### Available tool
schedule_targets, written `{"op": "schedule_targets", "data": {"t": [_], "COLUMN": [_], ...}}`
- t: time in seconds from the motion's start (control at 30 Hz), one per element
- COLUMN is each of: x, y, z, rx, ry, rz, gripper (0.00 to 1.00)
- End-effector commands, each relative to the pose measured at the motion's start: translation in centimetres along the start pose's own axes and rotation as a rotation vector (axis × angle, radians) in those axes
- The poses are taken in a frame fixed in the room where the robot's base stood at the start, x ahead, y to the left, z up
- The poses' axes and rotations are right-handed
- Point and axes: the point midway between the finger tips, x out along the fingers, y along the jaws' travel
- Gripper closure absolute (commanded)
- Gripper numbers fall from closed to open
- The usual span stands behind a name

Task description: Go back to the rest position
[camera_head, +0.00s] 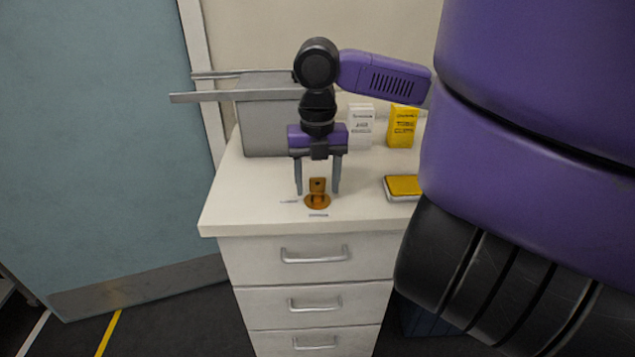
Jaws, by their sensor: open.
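My gripper (318,188) points straight down above the white cabinet top, with its two fingers apart. A small orange-brown piece with a round base (317,201) stands on the cabinet top just under and between the fingertips. From this view I cannot tell whether the fingers touch its upright part; a gap shows on both sides. My purple and black arm reaches in from the right and hides part of the scene.
The white drawer cabinet (250,215) has several drawers. A grey metal box (262,125) with long bars on top stands at the back left. White (361,122) and yellow (403,127) boxes stand behind. A yellow-topped case (402,187) lies at right. A blue-grey door (100,140) is left.

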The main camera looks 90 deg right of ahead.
Motion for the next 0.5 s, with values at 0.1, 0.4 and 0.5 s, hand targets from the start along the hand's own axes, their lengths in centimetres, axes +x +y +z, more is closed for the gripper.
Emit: {"op": "schedule_targets", "data": {"t": [0.1,0.4,0.5], "x": [-1.2,-6.0,-7.0], "y": [0.0,0.1,0.1], "z": [0.1,0.0,0.1], "rx": [0.0,-0.001,0.0], "ry": [-0.002,-0.001,-0.001], "rz": [0.001,0.0,0.0], "gripper": [0.42,0.42,0.42]}}
